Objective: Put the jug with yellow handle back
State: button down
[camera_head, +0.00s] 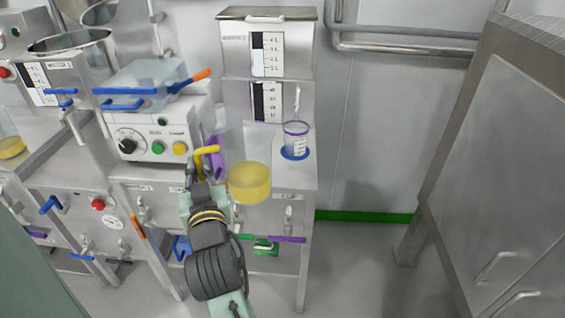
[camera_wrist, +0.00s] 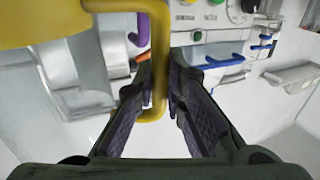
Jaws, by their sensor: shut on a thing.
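The jug (camera_head: 249,182) is a clear vessel with yellow contents in its lower part, held upright in front of the steel bench. Its yellow handle (camera_head: 207,150) points left, toward my gripper (camera_head: 197,172). In the wrist view, the handle (camera_wrist: 158,70) runs down between the dark finger pads of my gripper (camera_wrist: 160,105), which is shut on it. The yellow underside of the jug (camera_wrist: 45,22) fills the top left of that view. The jug hides part of the bench front.
A steel dispenser (camera_head: 267,60) stands behind. A control box (camera_head: 160,135) with a clear tray (camera_head: 145,85) is at left. Floor is clear before the steel cabinet (camera_head: 500,170).

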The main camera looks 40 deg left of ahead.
aim_at(250, 139)
jog(key=shift+w+f+b, duration=0.1)
jog(key=shift+w+b, duration=0.25)
jog(key=shift+b, duration=0.65)
jog(key=w, duration=1.4)
jog(key=shift+w+f, duration=0.3)
jog(key=shift+f, duration=0.05)
jog(key=shift+w+f, duration=0.1)
jog(key=shift+w, duration=0.1)
jog(key=shift+f+p, duration=0.6)
jog(key=shift+f, duration=1.1)
jog(key=shift+f, duration=0.2)
jog(key=c, duration=1.7)
grip_release()
jog(key=shift+f, duration=0.1)
jog(key=shift+o, duration=0.2)
